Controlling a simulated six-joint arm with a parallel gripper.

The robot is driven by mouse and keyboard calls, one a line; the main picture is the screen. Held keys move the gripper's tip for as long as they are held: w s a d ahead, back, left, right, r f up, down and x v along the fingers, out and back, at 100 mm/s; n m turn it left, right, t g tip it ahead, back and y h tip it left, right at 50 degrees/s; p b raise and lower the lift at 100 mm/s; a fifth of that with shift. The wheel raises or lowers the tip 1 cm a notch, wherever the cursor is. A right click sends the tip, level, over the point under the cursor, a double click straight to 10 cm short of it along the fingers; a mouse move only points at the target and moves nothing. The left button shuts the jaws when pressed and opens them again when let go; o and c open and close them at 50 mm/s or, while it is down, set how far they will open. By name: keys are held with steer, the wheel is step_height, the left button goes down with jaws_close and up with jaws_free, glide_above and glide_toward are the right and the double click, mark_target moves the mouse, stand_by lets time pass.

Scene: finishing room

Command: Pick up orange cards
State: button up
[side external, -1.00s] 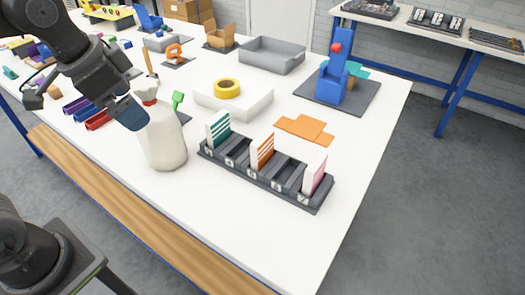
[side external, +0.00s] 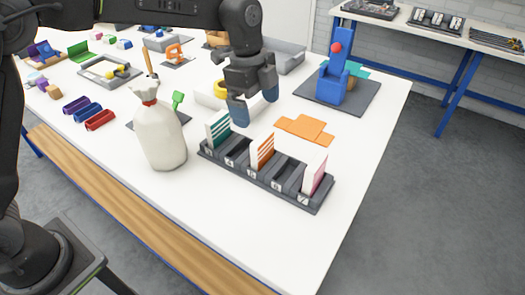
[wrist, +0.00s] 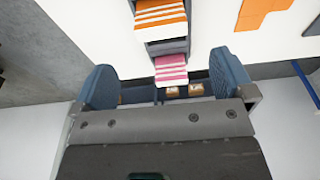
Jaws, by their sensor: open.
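Orange-and-white striped cards (side external: 262,152) stand upright in a middle slot of a dark card rack (side external: 285,177) in the side external view. They also show in the wrist view (wrist: 160,17), top centre. Flat orange pieces (side external: 304,129) lie on the table behind the rack; one shows at the wrist view's upper right (wrist: 260,10). Green striped cards (side external: 218,131) stand at the rack's left end and pink ones (side external: 314,174) at its right end. My gripper (side external: 254,104) is open and empty, above the table near the rack's back left, apart from the orange cards.
A cream sack with a red tie (side external: 161,135) stands left of the rack. A blue stand with a red ball (side external: 332,80) is on a dark mat at the back right. A grey tray (side external: 290,57) is behind my gripper. The table's front right is clear.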

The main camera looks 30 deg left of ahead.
mark_target(262, 137)
steer(key=f, duration=0.3)
steer(key=d+f, duration=0.1)
steer(key=f, duration=0.7)
steer(key=shift+d+f, duration=0.1)
steer(key=shift+d, duration=0.3)
steer(key=shift+c, duration=0.5)
steer(key=c, duration=0.9)
